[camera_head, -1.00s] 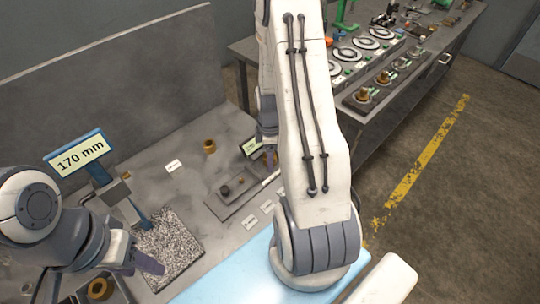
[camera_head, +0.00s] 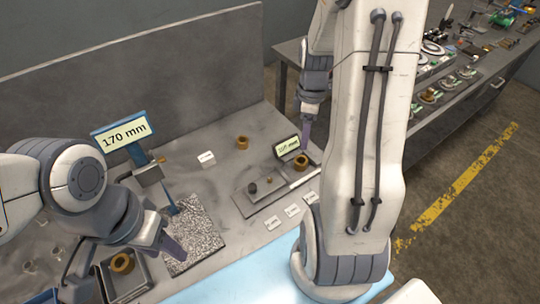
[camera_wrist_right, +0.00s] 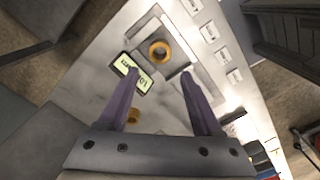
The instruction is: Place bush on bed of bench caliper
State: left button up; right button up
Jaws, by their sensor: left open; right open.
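A brass ring-shaped bush (camera_head: 301,161) sits on the grey bed beside the small tilted display (camera_head: 288,146) of what looks like the bench caliper. In the right wrist view the bush (camera_wrist_right: 159,53) is upright, hole up, beside the display (camera_wrist_right: 131,73). My right gripper (camera_wrist_right: 159,73) is open above it, with empty space between its fingers; in the head view the gripper (camera_head: 307,125) hangs just over the bush. A second brass bush (camera_head: 242,142) stands on the bench to the left. My left gripper (camera_head: 160,238) is open near the granite plate.
A blue stand with a "170 mm" display (camera_head: 123,132) rises behind the speckled granite plate (camera_head: 187,235). Another brass bush (camera_head: 122,262) lies in a tray at lower left. Small dark parts rest on a grey tray (camera_head: 247,200). White labels (camera_head: 293,211) lie in front.

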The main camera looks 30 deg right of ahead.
jog(key=s+a+r+m, duration=0.1)
jog(key=a+r, duration=0.2)
jog(key=a, duration=0.7)
jog(key=s+a+r, duration=0.1)
jog(key=a+r, duration=0.2)
jog(key=a, duration=0.7)
jog(key=s+a+r+m+y, duration=0.1)
jog(key=s+a+r, duration=0.1)
jog(key=s+a, duration=0.9)
jog(key=s, duration=0.3)
jog(key=shift+s+m, duration=0.15)
jog(key=shift+m, duration=0.25)
